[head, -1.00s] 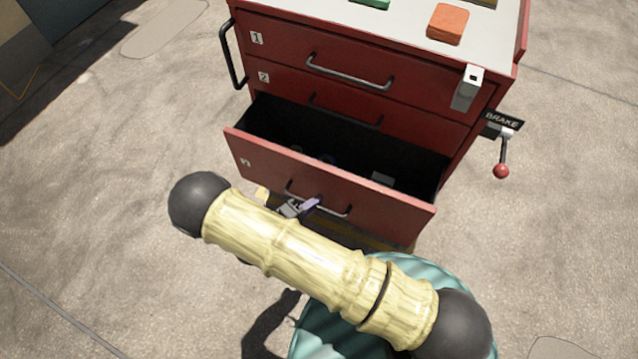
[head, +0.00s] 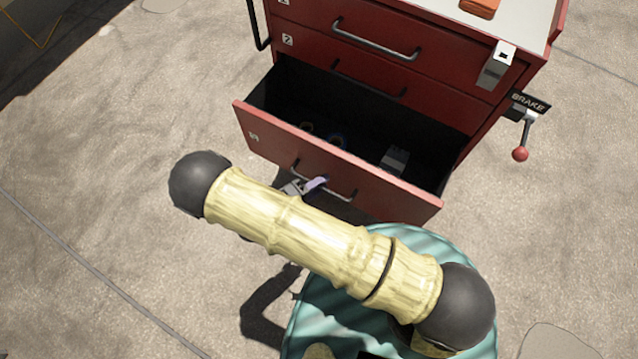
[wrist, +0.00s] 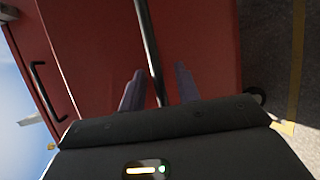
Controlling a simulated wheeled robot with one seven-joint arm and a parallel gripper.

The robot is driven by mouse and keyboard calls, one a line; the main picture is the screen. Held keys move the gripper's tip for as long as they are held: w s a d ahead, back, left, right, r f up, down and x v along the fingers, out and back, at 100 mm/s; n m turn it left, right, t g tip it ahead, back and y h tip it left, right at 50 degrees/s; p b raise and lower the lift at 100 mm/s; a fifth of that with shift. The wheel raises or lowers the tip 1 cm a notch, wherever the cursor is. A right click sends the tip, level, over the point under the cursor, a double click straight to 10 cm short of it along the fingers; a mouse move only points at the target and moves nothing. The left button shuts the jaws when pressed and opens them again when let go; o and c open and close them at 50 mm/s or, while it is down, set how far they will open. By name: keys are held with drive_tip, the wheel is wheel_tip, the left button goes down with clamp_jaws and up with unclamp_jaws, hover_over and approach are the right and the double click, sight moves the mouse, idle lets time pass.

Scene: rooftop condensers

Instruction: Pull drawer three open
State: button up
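The red cabinet has numbered drawers. Drawer three (head: 400,189), the lowest drawer visible, stands well open, with its dark interior showing. Its bar handle (head: 341,193) is on the front face. My gripper (head: 315,185) is at this handle, partly hidden behind my arm. In the wrist view the handle (wrist: 149,45) runs between the two purple fingers of my gripper (wrist: 160,82). The fingers stand apart with a visible gap on each side of the bar. Contact with the bar cannot be made out.
Drawers one and two (head: 440,95) look shut. Small items, including a grey block (head: 396,160), lie inside drawer three. An orange block (head: 480,7) sits on the cabinet top. A brake lever with a red knob (head: 520,154) sticks out at right. Concrete floor is clear at left.

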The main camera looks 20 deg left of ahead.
drive_tip(key=p+v, duration=0.1)
drive_tip(key=v, duration=1.6)
drive_tip(key=shift+s+p, duration=0.2)
drive_tip(key=shift+p, duration=0.2)
drive_tip(key=shift+a, duration=0.1)
